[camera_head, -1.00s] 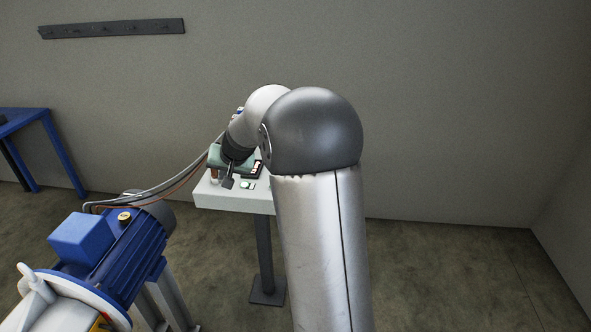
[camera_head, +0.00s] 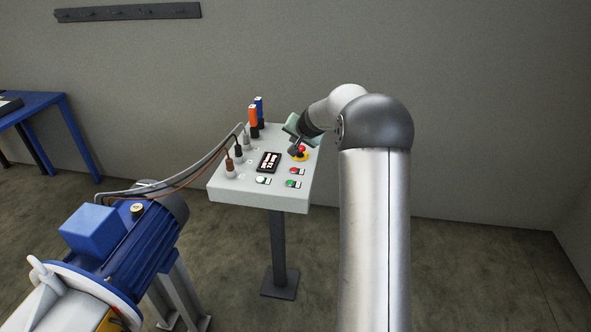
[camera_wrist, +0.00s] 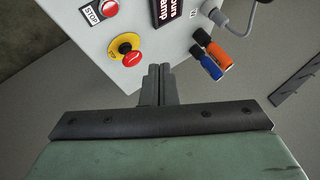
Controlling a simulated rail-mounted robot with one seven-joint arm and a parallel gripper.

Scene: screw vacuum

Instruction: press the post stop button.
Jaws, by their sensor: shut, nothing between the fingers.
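The control post (camera_head: 235,192) has a pale sloped top with buttons. A red button (camera_head: 294,170) sits at its right; in the wrist view this red button (camera_wrist: 109,8) has a STOP label (camera_wrist: 91,13) beside it. A red mushroom button on a yellow base (camera_head: 302,157) lies farther back; this mushroom button (camera_wrist: 132,58) also shows in the wrist view. My gripper (camera_head: 294,151) is shut and empty, close to the mushroom button's left side in the head view. In the wrist view my fingertips (camera_wrist: 159,67) are together, right of and below the mushroom button. Contact cannot be told.
A dark display (camera_head: 269,162), a green button (camera_head: 291,184) and a white button (camera_head: 262,180) share the panel. Cable plugs (camera_head: 230,165) line its left side. Orange and blue connectors (camera_head: 254,118) stand at the back. A blue motor pump (camera_head: 125,250) is at left.

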